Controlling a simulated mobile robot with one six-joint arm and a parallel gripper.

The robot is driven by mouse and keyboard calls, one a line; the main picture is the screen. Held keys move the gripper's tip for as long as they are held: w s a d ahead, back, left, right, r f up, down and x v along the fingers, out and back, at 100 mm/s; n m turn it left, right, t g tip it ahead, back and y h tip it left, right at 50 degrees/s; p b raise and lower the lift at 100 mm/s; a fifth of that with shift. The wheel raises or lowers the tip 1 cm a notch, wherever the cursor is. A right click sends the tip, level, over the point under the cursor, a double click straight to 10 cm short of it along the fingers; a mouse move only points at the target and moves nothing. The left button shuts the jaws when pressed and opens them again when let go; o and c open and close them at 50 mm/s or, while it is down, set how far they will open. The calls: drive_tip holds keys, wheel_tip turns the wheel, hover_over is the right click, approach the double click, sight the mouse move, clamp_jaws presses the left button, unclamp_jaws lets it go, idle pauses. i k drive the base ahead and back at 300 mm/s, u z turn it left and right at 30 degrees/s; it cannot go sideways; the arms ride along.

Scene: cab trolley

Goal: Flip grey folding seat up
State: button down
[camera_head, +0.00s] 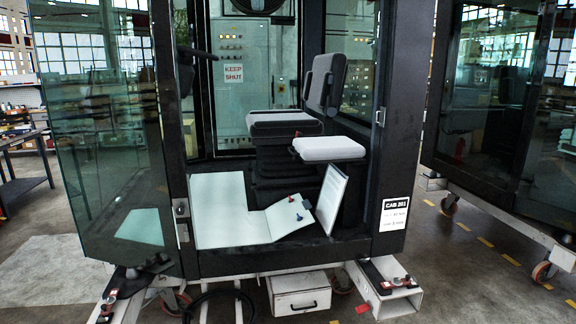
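The grey folding seat (330,149) lies flat and folded down at the right of the cab's doorway, near the right door post. It has a light grey cushion with a dark edge. Behind it to the left is the operator's seat (284,118), with a similar grey cushion and a dark backrest (327,82). The folding seat's hinge is too small to make out. My gripper is not in this view.
The cab's glass door (105,130) stands open at the left. A pale L-shaped floor sheet (228,210) and a leaning white panel (331,198) lie below the seats. A white drawer box (299,292) and trolley feet (390,285) stick out below.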

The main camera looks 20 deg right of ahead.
sight(336, 149)
drive_tip(key=u, duration=0.4)
drive_tip(key=i, duration=0.95)
drive_tip(key=u, duration=0.05)
